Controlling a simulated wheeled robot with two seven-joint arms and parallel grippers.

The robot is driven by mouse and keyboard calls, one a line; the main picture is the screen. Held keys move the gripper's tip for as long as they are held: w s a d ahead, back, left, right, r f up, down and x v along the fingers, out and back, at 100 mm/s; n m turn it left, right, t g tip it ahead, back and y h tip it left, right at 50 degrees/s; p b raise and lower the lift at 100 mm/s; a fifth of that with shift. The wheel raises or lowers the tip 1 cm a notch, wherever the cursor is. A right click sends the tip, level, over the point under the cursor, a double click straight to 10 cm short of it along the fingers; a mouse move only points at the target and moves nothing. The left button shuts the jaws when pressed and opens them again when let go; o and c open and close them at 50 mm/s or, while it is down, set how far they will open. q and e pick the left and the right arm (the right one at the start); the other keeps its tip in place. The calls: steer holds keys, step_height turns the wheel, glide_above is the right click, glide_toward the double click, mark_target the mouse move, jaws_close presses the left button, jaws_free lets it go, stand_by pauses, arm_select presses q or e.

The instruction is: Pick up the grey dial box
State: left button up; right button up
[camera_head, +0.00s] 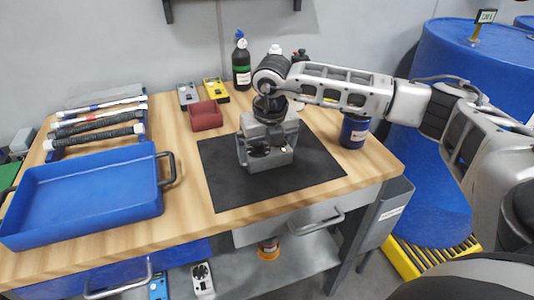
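A small grey box with a dark face (188,95) lies at the back of the wooden workbench, just left of a yellow one (215,90); it looks like the grey dial box. My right arm comes in from the right, and my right gripper (266,158) points down over the black mat (315,165), in front and to the right of the grey box and apart from it. The gripper's own body hides much of its fingers, so I cannot tell whether they are open or shut. My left gripper is not in view.
A red bin (205,115) sits in front of the small boxes. A blue tray (85,190) and a tool rack (97,128) fill the left. Bottles (241,65) stand behind, a blue can (354,131) at right. A white dial device (202,280) is on the lower shelf.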

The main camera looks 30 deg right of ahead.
steer(key=shift+c, duration=0.7)
steer(key=shift+r, duration=0.1)
